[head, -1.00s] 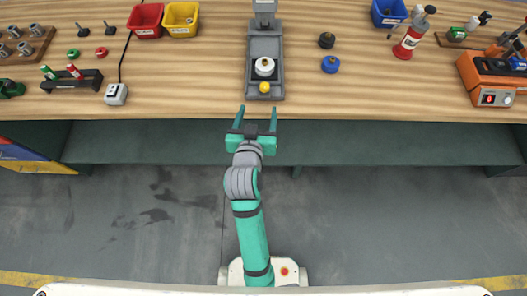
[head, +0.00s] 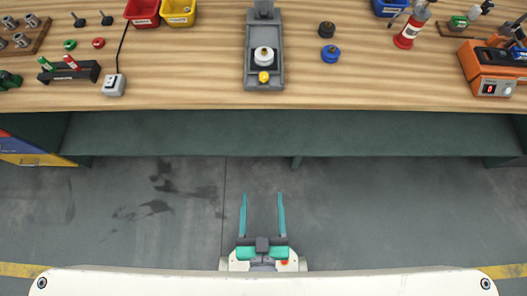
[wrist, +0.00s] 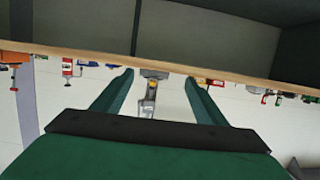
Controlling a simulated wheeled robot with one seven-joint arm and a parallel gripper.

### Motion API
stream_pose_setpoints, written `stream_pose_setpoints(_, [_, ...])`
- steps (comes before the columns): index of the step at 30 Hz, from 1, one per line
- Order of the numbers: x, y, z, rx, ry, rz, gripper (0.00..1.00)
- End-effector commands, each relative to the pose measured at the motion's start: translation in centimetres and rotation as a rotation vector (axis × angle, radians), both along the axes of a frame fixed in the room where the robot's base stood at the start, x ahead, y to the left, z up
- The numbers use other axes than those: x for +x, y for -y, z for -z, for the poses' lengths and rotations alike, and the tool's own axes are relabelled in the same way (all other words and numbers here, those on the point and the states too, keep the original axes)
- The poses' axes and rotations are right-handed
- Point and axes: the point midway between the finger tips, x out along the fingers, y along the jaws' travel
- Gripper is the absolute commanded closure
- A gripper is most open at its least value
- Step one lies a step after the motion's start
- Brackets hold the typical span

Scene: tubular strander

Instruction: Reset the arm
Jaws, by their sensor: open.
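My gripper (head: 262,215) is open and empty. In the head view it is drawn back close to my base, over the grey floor and well short of the workbench (head: 350,98). Its two green fingers point toward the bench and stand wide apart. In the wrist view my gripper (wrist: 158,95) shows both fingers with nothing between them. The bench edge (wrist: 230,80) and the things on it look upside down there.
A black rack (head: 70,74), a red bottle (head: 411,28) and an orange device (head: 493,75) stand there too. The floor before the bench is clear.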

Motion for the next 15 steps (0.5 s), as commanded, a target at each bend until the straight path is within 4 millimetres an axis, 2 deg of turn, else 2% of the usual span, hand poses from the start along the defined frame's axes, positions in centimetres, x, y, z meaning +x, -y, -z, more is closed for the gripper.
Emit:
stream_pose_setpoints(1, [-1.0, 0.1, -0.2, 0.003, 0.0, 0.006, 0.34])
stream_pose_setpoints(5, [-2.2, 0.3, -0.8, 0.006, 0.01, 0.015, 0.34])
stream_pose_setpoints(15, [-2.5, 0.4, -1.0, 0.006, 0.015, 0.016, 0.34])
